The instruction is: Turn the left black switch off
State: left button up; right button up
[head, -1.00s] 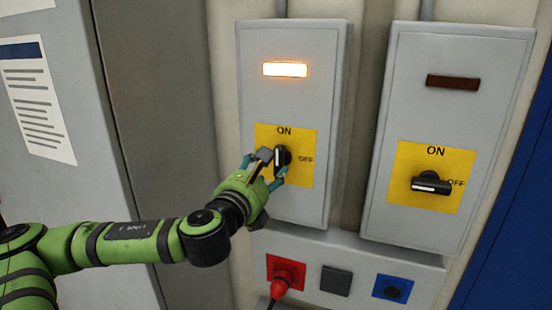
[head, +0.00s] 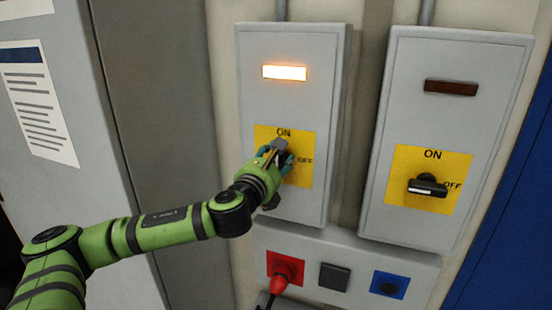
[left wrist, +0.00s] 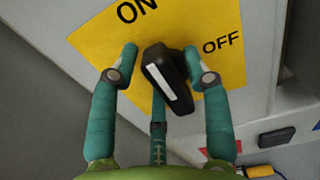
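The left black switch (left wrist: 167,78) sits on a yellow plate (head: 301,175) marked ON and OFF, on the left grey box. Its handle, with a white stripe, points toward ON in the left wrist view. My left gripper (head: 279,152) is in front of it and hides most of it in the head view. In the left wrist view my left gripper (left wrist: 162,58) is open, with its fingers on either side of the handle. The right finger is close to the handle; I cannot tell if it touches. A gap shows at the left finger. My right gripper is out of view.
The lamp (head: 284,73) on the left box is lit. A right box (head: 455,120) has an unlit lamp (head: 451,88) and a second black switch (head: 428,187) turned toward OFF. Below are a red plug (head: 279,283), a grey square (head: 334,277) and a blue socket (head: 389,285).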

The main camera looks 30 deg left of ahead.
pick_arm(q)
jog(key=shift+n, duration=0.4)
jog(key=n, duration=0.2)
jog(key=n+b, duration=0.1)
jog(key=shift+a+f+n, duration=0.15)
jog(key=shift+a+n, duration=0.05)
jog(key=shift+n, duration=0.2)
jog(key=shift+s+a+f+n+b, duration=0.15)
jog(key=shift+n+b, duration=0.3)
jog(key=shift+n, duration=1.8)
jog(key=shift+w+d+f+n+b, duration=0.15)
jog(key=shift+n+b, duration=0.35)
jog(key=shift+n, duration=1.7)
jog(key=shift+s+a+f+n+b, duration=0.2)
jog(key=shift+n+b, duration=0.25)
jog(key=shift+n, duration=1.8)
jog(key=shift+w+d, duration=0.1)
jog(key=o, duration=0.8)
jog(key=shift+o, duration=0.3)
jog(key=shift+f, duration=0.1)
